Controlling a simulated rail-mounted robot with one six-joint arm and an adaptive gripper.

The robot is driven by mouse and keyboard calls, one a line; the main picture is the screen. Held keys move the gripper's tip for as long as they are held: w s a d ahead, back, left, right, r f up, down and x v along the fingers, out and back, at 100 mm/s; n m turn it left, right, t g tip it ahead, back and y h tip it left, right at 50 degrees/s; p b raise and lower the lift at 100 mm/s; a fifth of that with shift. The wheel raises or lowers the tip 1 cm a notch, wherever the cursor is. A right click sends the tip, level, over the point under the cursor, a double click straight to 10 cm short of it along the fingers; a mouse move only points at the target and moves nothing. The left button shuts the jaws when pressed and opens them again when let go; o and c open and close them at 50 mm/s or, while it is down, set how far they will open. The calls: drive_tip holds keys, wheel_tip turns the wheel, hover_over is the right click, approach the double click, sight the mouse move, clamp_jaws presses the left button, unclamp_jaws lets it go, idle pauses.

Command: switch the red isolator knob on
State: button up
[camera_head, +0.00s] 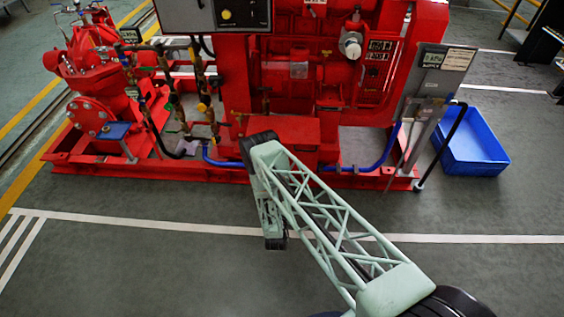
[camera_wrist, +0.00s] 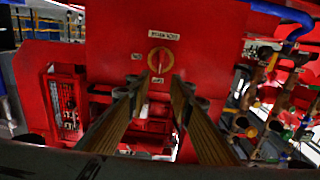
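In the wrist view, the red isolator knob (camera_wrist: 159,61) sits on a round yellow-orange plate on a red panel (camera_wrist: 115,27). The picture is upside down, as the lettering is inverted. The knob's bar looks close to upright in the picture. A small label (camera_wrist: 137,57), seemingly ON, is left of it, and another (camera_wrist: 157,80), seemingly OFF, is below it. My gripper (camera_wrist: 156,88) is open, its two long fingers apart and pointing toward the panel just below the knob. Nothing is between them. The knob cannot be made out in the head view.
In the head view, the red pumpset (camera_head: 320,60) stands on a red base frame (camera_head: 190,172). A grey panel (camera_head: 432,75) and a blue tray (camera_head: 470,145) are at its right. Pipes and valves (camera_head: 200,95) are left of my arm. The floor in front is clear.

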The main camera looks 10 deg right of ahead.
drive_tip(key=b+x, duration=0.3)
drive_tip(key=x, duration=0.9)
clamp_jaws()
